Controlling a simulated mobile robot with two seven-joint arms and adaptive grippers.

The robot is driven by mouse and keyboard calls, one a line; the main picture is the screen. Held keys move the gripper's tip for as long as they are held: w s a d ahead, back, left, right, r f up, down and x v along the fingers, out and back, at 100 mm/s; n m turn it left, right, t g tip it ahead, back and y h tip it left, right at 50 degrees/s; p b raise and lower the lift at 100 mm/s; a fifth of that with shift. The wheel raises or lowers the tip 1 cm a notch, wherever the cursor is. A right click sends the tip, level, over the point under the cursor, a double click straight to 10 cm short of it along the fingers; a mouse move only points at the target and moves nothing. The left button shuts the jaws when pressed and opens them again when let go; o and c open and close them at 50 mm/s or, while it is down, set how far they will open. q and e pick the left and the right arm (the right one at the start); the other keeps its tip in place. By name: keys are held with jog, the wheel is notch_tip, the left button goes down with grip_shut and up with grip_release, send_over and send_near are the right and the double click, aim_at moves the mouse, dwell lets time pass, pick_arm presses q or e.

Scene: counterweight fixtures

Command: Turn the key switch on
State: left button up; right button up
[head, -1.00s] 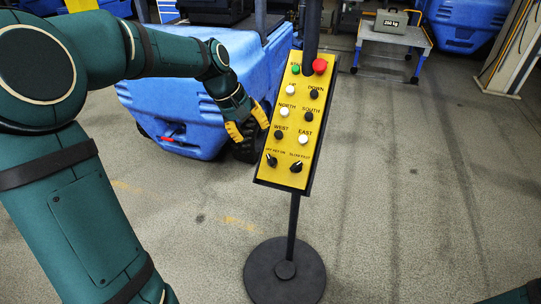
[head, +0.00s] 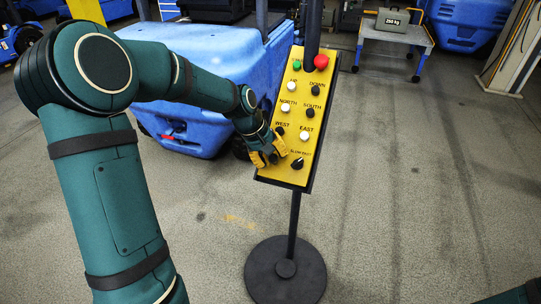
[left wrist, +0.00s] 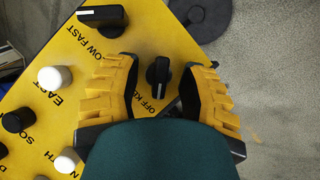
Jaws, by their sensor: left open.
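The yellow control panel (head: 279,175) stands tilted on a black post. The key switch (left wrist: 158,72), a black knob with a white pointer line, is at the panel's lower left in the head view, beside the lettering "OFF KEY". My left gripper (head: 269,156) is at that corner and largely hides the switch there. In the left wrist view, its two yellow-padded fingers are open on either side of the knob, with gaps showing between pads and knob. The slow/fast knob (head: 297,164) sits just right of the gripper; it also shows in the left wrist view (left wrist: 103,18).
Several push buttons fill the panel above, including a red one (head: 321,62) and a white east button (head: 304,136). The round black base (head: 285,285) stands on the floor. A blue machine (head: 205,70) is behind my left arm. The floor at right is open.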

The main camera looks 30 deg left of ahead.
pick_arm(q)
grip_shut()
